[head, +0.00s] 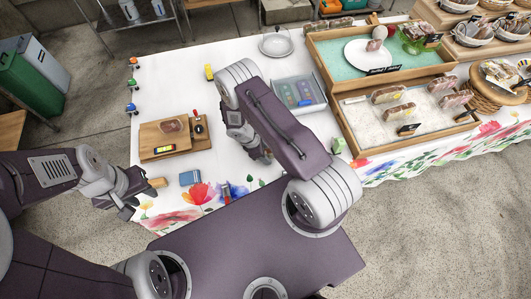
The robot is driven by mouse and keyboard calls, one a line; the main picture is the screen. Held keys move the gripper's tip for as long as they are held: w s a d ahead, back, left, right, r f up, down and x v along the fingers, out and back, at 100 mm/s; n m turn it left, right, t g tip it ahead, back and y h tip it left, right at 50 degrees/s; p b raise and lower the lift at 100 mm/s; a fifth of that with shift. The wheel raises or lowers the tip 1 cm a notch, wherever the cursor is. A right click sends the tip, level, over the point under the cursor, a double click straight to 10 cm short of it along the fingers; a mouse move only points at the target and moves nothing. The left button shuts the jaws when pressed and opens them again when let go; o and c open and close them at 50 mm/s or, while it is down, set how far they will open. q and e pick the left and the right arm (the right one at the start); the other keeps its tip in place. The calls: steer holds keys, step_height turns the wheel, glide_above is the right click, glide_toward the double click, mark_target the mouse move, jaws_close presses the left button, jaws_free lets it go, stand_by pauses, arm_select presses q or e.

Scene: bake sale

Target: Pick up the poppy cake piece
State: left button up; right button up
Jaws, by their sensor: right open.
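I cannot tell which piece is the poppy cake; the labels are too small to read. Several wrapped cake slices (388,94) stand in the lower wooden tray (345,128) at the right. Another piece (376,40) is on a white round board (358,55) in the upper tray.
A clear container (322,101) with coloured items stands between the cutting board and trays. A white plate (276,45) is behind it. Baskets (472,34) stand far right. The table's back left is mostly clear.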

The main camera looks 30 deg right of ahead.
steer(key=c, duration=0.9)
steer(key=shift+r, duration=0.1)
